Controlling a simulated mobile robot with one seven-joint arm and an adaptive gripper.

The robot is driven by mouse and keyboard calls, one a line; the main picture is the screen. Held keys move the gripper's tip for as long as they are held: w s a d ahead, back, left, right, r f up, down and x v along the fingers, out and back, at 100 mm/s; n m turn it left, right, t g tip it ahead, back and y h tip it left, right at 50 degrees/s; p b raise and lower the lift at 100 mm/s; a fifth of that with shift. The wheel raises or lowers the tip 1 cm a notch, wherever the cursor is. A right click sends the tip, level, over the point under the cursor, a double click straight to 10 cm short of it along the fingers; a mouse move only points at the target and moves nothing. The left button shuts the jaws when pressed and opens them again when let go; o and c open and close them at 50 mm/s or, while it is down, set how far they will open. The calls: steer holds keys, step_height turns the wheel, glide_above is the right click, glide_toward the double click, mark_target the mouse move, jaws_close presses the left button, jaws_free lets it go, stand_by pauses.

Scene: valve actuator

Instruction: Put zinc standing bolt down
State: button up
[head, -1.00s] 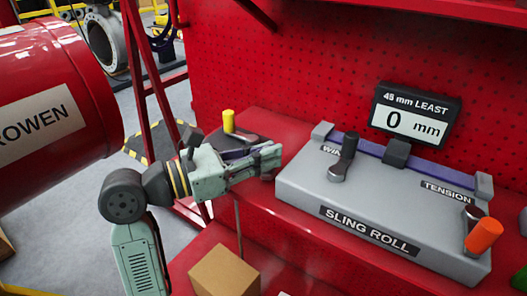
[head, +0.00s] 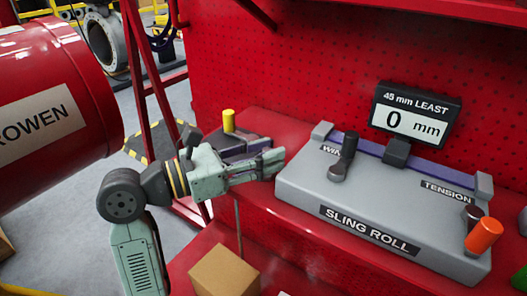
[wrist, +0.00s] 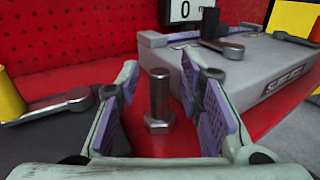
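My gripper (head: 264,166) is over the red bench shelf, just left of the grey sling roll unit. In the wrist view its two purple-padded fingers (wrist: 168,85) are spread wide apart. A grey zinc bolt (wrist: 158,95) stands upright between them on the red shelf, its hex head at the bottom and its shank pointing up. There is a visible gap between the bolt and each finger pad. In the head view I cannot make out the bolt; the gripper seems to hide it.
The sling roll unit (head: 375,215) with levers and a display (head: 415,115) reading 0 mm stands close to the right of the fingertips. A dark device with a yellow knob (head: 228,120) is behind the gripper. A cardboard box (head: 224,273) sits lower down.

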steer(key=b+v, duration=0.3)
steer(key=v, duration=0.8)
steer(key=shift+s+a+b, duration=0.25)
steer(key=shift+a+b, duration=0.05)
steer(key=shift+a, duration=0.05)
